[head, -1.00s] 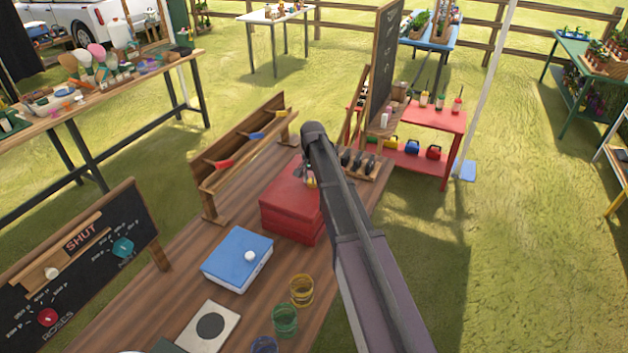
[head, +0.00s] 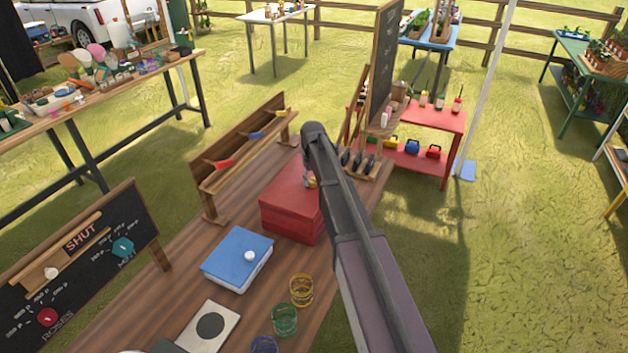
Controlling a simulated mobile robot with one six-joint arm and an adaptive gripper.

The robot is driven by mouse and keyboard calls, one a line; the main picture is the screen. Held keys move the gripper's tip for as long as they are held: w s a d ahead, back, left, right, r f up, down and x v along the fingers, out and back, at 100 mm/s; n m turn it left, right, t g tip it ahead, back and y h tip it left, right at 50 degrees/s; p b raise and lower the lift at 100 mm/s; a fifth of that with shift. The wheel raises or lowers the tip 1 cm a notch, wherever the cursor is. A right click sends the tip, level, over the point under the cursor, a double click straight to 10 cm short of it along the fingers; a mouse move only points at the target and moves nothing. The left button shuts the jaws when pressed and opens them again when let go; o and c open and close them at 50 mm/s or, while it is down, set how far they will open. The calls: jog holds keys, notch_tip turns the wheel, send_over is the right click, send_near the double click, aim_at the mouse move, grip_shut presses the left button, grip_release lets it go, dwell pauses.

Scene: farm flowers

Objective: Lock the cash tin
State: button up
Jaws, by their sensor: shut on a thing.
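A closed red tin (head: 287,205) stands on the brown wooden table, its right part hidden behind my arm. My gripper (head: 309,180) is at the tin's right side, mostly hidden by my own arm. It is shut on a small yellowish thing (head: 313,183), probably a key, of which only a bit shows. Whether this thing touches the tin or sits in a lock, I cannot tell; no lock is visible.
A chalkboard (head: 383,65) rises beyond my arm.

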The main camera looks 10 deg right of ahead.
jog(key=shift+s+n, duration=0.15)
jog(key=shift+n, duration=1.25)
jog(key=o, duration=1.2)
jog(key=shift+a, duration=0.1)
